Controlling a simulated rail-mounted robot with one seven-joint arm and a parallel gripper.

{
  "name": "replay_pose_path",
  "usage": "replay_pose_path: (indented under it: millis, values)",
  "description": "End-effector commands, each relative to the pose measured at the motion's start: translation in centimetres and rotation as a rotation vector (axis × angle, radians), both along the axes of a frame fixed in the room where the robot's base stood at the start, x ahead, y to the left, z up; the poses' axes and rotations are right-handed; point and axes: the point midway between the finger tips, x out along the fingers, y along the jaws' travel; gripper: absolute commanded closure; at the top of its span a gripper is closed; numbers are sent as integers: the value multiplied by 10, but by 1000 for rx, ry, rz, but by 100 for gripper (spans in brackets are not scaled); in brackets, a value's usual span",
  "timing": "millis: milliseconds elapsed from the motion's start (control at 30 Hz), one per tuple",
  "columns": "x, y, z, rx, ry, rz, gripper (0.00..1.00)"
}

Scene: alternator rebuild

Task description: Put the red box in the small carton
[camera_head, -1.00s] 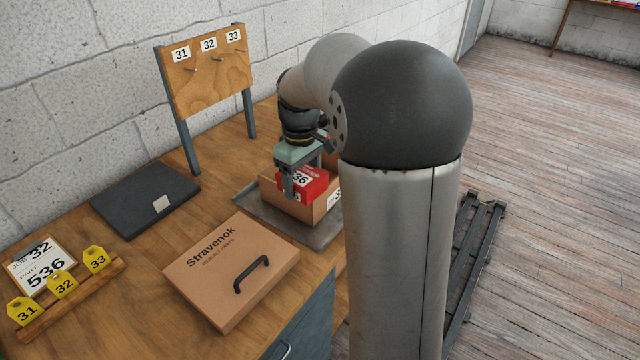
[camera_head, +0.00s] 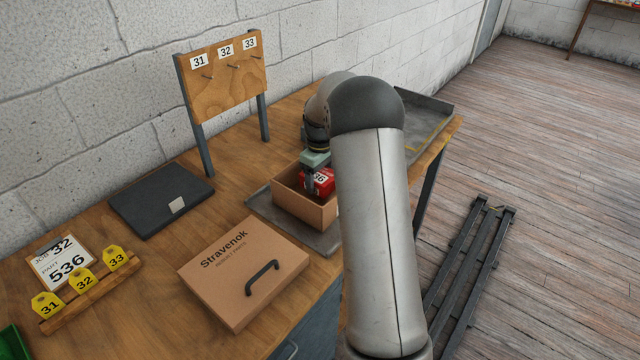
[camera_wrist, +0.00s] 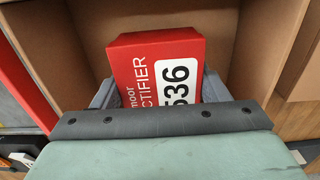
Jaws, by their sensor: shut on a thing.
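The red box (camera_head: 319,181) has a white number label. In the wrist view the red box (camera_wrist: 150,62) reads "RECTIFIER" and 536. My gripper (camera_head: 311,178) is shut on it, with a grey finger on each side of the box. The small carton (camera_head: 294,208) is open-topped brown cardboard on a grey tray. In the head view the box is within the carton's opening, partly below its rim. The wrist view shows the carton's walls (camera_wrist: 245,40) around the box. The box's underside is hidden, so I cannot tell whether it touches the carton floor.
A closed Stravenok carton (camera_head: 240,262) with a black handle lies in front of the grey tray (camera_head: 262,205). A dark flat case (camera_head: 150,203), a peg board (camera_head: 226,80) and yellow number tags (camera_head: 82,282) are to the left. Another tray (camera_head: 425,112) is at the back right.

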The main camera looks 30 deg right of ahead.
Motion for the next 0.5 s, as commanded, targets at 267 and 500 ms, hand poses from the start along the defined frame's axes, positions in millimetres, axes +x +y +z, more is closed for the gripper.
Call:
replay_pose_path:
  millis: [267,500]
  values:
    - [1,-1,-32,0,1,0,58]
    - [1,-1,-33,0,0,0,58]
